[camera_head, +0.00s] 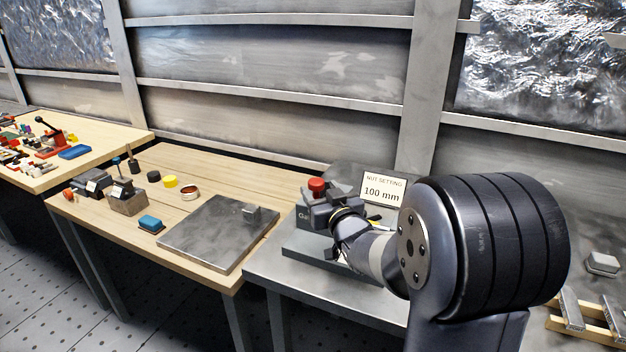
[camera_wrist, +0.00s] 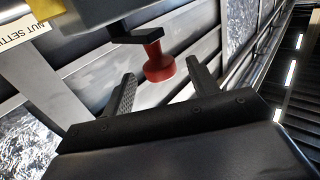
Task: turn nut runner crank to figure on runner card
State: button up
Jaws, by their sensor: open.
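The nut runner (camera_head: 304,218) stands on the grey bench, mostly hidden by my arm. Its crank has a red knob (camera_head: 317,186), which also shows in the wrist view (camera_wrist: 158,66) on a dark crank arm (camera_wrist: 134,34). The white runner card (camera_head: 383,190) behind it reads "NUT SETTING 100 mm"; its edge shows in the wrist view (camera_wrist: 28,32). My gripper (camera_wrist: 161,72) is open, with one finger on each side of the red knob and gaps visible between. In the head view my gripper (camera_head: 333,208) is at the runner. The runner's own reading is hidden.
A farther table (camera_head: 125,135) carries a red press. A wooden rack (camera_head: 590,325) is at the lower right. The ribbed wall stands close behind.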

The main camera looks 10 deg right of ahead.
aim_at(313, 181)
jog(key=shift+w+a+p, duration=0.2)
jog(key=shift+w, duration=1.15)
jog(key=shift+w+a+p, duration=0.2)
jog(key=shift+w, duration=1.1)
jog(key=shift+c, duration=0.3)
grip_shut()
